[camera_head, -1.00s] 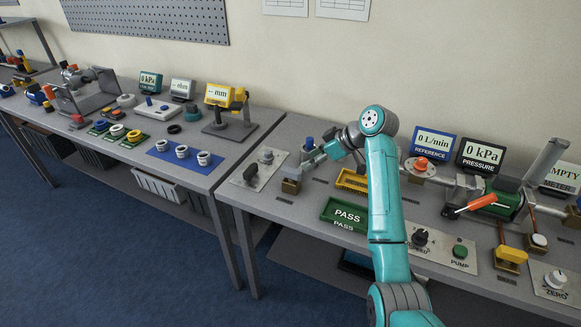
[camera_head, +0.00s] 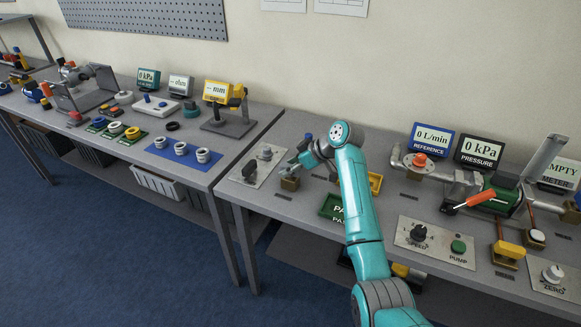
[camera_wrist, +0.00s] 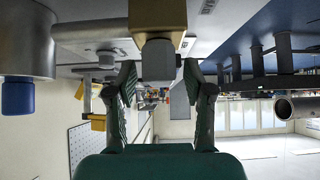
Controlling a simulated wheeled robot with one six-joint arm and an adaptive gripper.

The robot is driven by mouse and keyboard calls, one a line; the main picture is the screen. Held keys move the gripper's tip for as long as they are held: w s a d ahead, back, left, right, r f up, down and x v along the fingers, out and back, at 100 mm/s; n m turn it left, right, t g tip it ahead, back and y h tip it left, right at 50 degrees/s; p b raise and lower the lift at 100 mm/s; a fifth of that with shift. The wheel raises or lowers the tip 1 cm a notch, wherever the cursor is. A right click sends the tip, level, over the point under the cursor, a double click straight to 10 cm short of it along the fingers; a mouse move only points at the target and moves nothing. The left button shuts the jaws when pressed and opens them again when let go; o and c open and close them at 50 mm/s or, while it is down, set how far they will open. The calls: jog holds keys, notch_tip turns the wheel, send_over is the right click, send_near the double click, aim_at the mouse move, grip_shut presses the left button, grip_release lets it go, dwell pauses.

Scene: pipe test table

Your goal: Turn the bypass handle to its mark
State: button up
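My gripper (camera_head: 300,161) is at the left end of the near table, just above a brass-coloured valve block (camera_head: 290,183). In the wrist view, my gripper (camera_wrist: 160,72) is open, with one finger on each side of a short grey stub (camera_wrist: 158,60) on the brass block (camera_wrist: 157,15). Small gaps show between the stub and the fingers. I cannot tell for sure that this stub is the bypass handle, and I see no mark for it. An orange lever (camera_head: 474,199) sits on a green valve body (camera_head: 505,201) farther right.
A blue-capped pipe shows in the wrist view (camera_wrist: 18,98). My arm partly hides the green PASS sign (camera_head: 330,208) and a yellow tray (camera_head: 376,182). The speed and pump panel (camera_head: 435,258) lies right.

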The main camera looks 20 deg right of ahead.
grip_shut()
jog(key=shift+m+t+h, duration=0.3)
jog(key=shift+m, duration=0.2)
jog(key=m+t+h, duration=0.1)
jog(key=m+h, duration=0.1)
jog(key=m, duration=0.1)
jog(key=shift+m+t, duration=0.4)
jog(key=m+t+h, duration=0.1)
jog(key=m+h, duration=0.2)
jog(key=m, duration=0.1)
jog(key=shift+m+h, duration=0.3)
jog(key=shift+h, duration=0.1)
jog(key=m+h, duration=0.3)
jog(key=m, duration=0.1)
jog(key=shift+m+g+h, duration=1)
jog(key=shift+m+h, duration=0.6)
jog(key=shift+m, duration=0.6)
